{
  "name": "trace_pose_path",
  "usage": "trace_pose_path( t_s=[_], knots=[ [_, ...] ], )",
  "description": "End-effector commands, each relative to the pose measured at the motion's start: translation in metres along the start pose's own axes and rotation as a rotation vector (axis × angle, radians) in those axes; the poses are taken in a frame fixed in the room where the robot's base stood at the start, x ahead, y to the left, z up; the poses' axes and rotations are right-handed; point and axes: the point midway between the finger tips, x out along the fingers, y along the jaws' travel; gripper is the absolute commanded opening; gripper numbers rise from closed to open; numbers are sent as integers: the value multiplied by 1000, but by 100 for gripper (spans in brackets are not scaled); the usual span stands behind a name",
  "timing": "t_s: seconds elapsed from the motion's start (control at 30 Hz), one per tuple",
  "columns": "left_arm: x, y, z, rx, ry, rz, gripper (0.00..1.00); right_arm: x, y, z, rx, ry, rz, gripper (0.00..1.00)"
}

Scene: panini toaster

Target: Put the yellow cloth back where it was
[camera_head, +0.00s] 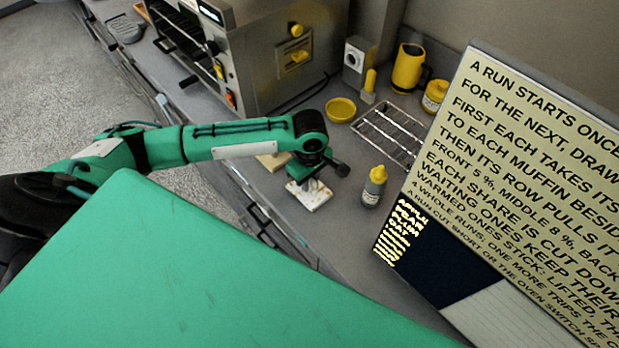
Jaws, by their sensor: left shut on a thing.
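My left gripper (308,188) points down at the counter, just left of the grey bottle. It is shut on a pale cream, flat piece (316,199) that shows under and around its fingers. This may be the cloth, but it looks more cream than yellow. The fingertips are mostly hidden by the wrist. I cannot tell whether the piece touches the counter. A tan flat piece (272,161) lies just behind, partly covered by my left arm. No plainly yellow cloth shows. My right gripper is not in view.
A steel toaster oven (262,65) stands at the back. A yellow dish (341,110), wire rack (388,135), yellow mug (408,68), yellow-lidded jar (434,96) and yellow-capped bottle (374,187) stand on the counter. A large text board (530,190) blocks the right.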

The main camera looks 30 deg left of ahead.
Motion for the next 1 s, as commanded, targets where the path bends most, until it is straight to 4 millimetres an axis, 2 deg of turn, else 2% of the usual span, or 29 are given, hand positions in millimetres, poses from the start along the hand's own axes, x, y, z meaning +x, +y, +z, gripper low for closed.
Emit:
trace_pose_path(
  t_s=[0.2,0.23,0.33,0.7,0.87,1.0],
  knots=[
    [1,0,0,-1,-1,-1,0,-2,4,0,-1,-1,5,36],
    [2,0,0,-1,0,-1,21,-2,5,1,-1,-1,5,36],
    [2,0,0,-1,0,0,41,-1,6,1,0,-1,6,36],
    [-1,0,0,1,1,2,41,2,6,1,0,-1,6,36],
    [-23,1,0,1,0,3,41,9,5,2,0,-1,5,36],
    [-55,1,0,0,0,6,41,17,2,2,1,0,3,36]
  ],
)
